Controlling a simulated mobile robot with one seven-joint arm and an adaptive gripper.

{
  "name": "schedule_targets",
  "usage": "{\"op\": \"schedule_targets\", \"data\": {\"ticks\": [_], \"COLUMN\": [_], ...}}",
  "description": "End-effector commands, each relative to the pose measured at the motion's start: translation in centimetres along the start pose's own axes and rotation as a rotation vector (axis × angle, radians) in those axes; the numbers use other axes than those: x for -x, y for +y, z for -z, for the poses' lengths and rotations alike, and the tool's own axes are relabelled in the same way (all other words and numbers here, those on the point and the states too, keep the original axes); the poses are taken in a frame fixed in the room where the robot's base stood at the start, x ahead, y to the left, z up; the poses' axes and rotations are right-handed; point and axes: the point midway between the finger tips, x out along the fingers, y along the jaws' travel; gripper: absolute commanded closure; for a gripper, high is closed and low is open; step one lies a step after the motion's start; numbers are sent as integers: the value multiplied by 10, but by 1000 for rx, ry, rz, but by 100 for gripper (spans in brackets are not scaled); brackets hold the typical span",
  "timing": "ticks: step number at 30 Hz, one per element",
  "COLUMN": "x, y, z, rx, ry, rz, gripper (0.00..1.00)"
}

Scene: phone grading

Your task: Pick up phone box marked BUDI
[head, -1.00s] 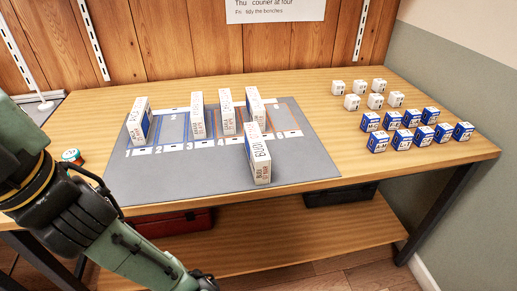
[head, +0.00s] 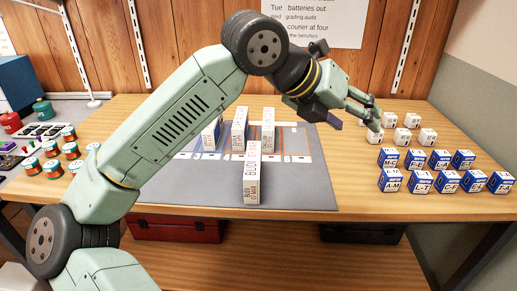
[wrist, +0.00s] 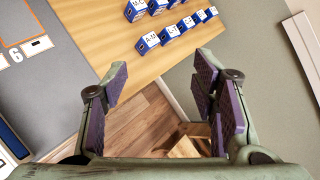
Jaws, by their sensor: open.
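The white phone box marked BUDI (head: 252,182) stands on the front part of the grey mat (head: 300,185) in the head view, its lettered front facing me. My gripper (head: 353,114) is open and empty, raised above the right part of the bench, to the right of the box and apart from it. In the wrist view, my gripper (wrist: 162,74) has its purple-padded fingers spread, with only floor and bench edge between them. A white lettered surface at the lower left of the wrist view is cut off, and I cannot tell which box it is.
Other phone boxes (head: 239,132) stand behind on the mat's numbered slots, partly hidden by my arm. Blue-and-white lettered boxes (head: 440,182) and small white boxes (head: 403,136) fill the bench's right side. Round green-and-orange tins (head: 50,150) stand at left.

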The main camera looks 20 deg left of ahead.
Motion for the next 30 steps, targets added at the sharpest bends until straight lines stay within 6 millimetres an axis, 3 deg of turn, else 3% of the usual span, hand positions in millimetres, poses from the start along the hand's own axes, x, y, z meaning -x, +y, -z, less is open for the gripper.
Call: {"op": "schedule_targets", "data": {"ticks": [1,3,6,9,13,30], "x": [-4,4,24,40,40,-8], "y": [51,110,166,195,212,255], "z": [8,20,36,46,53,76], "rx": [65,149,240,295,317,312], "ry": [60,124,182,212,225,225], "rz": [-186,-399,-619,-740,-786,-776], "gripper": [47,47,47,47,47,47]}}
